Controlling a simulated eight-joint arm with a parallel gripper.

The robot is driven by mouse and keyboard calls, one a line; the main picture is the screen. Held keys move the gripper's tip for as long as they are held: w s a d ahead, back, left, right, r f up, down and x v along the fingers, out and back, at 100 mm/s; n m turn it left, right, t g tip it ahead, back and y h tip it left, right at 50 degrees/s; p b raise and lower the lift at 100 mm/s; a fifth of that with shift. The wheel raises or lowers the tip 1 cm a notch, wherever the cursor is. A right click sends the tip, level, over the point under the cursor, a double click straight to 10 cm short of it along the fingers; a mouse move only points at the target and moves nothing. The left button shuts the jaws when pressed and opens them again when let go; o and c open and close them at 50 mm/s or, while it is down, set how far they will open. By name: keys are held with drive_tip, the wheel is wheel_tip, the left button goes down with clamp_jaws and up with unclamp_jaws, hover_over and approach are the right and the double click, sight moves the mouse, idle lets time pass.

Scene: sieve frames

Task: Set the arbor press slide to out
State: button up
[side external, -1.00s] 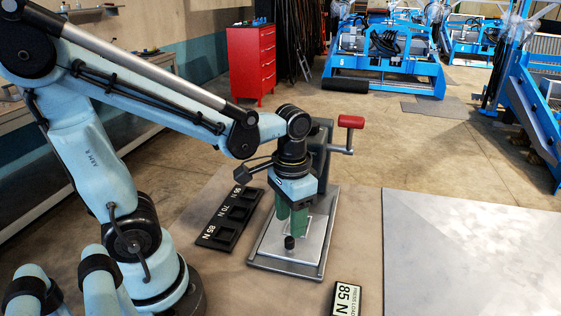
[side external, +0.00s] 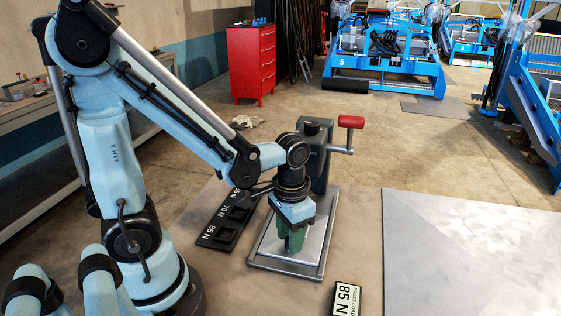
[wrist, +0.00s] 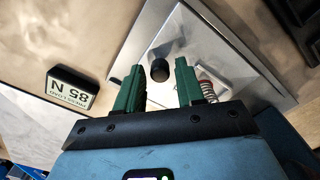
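The arbor press (side external: 318,165) stands on the table with a dark column and a grey base. Its silver slide plate (side external: 322,232) lies on the base and also shows in the wrist view (wrist: 225,62). A black knob (wrist: 160,68) stands up from the plate. My gripper (side external: 293,250) points down over the front of the plate, and its green fingers hide the knob in the side view. In the wrist view my gripper (wrist: 159,67) is open, with the knob between or just beyond the fingertips. Contact with the knob cannot be told.
The press has a red-gripped lever (side external: 351,121) at upper right. A black rack with weight labels (side external: 228,225) lies left of the press. An 85 N display (side external: 347,298) sits in front. A coiled spring (wrist: 207,88) shows beside one finger. A bare grey panel (side external: 470,255) is at right.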

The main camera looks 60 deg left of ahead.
clamp_jaws()
drive_tip(key=shift+s+d, duration=1.5)
drive_tip(key=shift+o, duration=1.3)
unclamp_jaws()
wheel_tip(320, 180, up, 12)
